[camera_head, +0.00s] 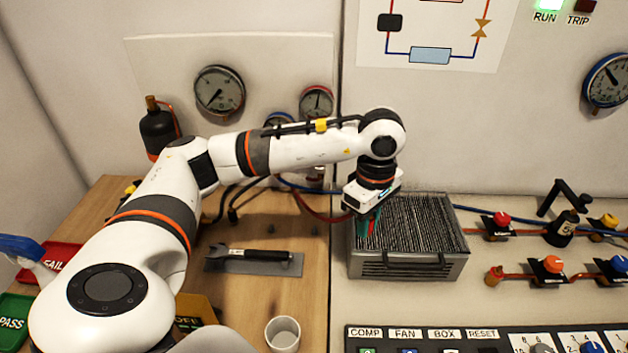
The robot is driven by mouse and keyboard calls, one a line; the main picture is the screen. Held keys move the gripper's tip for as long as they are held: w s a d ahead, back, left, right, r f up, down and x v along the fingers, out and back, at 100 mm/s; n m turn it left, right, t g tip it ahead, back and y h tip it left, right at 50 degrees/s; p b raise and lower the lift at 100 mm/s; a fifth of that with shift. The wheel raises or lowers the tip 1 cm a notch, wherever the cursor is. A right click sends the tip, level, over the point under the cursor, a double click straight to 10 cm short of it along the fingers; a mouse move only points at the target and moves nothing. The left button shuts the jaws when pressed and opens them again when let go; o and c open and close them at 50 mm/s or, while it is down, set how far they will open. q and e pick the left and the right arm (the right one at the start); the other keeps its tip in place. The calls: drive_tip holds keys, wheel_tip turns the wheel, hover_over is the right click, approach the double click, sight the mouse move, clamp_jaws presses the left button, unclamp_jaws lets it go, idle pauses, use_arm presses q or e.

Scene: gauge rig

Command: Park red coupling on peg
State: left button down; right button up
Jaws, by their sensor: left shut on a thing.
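My left gripper (366,229) reaches over the ribbed grey condenser box and points down at its left part. It is shut on the red coupling (372,227), of which only a small red patch shows between the fingers. A dark red hose (318,212) runs from the back toward the gripper. I cannot make out the peg for certain; my left arm hides part of the back panel and gauge area. My right gripper is not in view.
The finned box (410,265) stands below the gripper. A wrench (250,254) lies on a grey mat on the wooden bench, with a white cup (283,334) in front. Valves with coloured knobs (548,265) stand at right. Gauges (219,90) hang behind.

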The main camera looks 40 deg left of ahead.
use_arm(q)
drive_tip(key=a+f+n, duration=0.1)
drive_tip(key=n, duration=0.2)
drive_tip(key=w+a+f+n+b, duration=0.1)
drive_tip(key=n, duration=0.2)
drive_tip(key=w+a+n, duration=0.1)
drive_tip(key=n, duration=0.1)
drive_tip(key=shift+a+f+n+b, duration=0.4)
drive_tip(key=a+f+n+b, duration=0.1)
drive_tip(key=a+n, duration=0.3)
drive_tip(key=n, duration=0.5)
drive_tip(key=w+a+f+n+b, duration=0.1)
drive_tip(key=a+f+n+b, duration=0.1)
drive_tip(key=a+n, duration=0.3)
drive_tip(key=w+a+f+n+b, duration=0.1)
drive_tip(key=a+n, duration=0.4)
drive_tip(key=n, duration=0.7)
drive_tip(key=shift+w+f+n+b, duration=0.2)
drive_tip(key=shift+f+b, duration=0.2)
drive_tip(key=shift+f, duration=0.2)
drive_tip(key=shift+w+f+n+b, duration=0.1)
drive_tip(key=shift+f+n+b, duration=0.1)
drive_tip(key=shift+f+b, duration=0.3)
drive_tip(key=shift+f, duration=0.1)
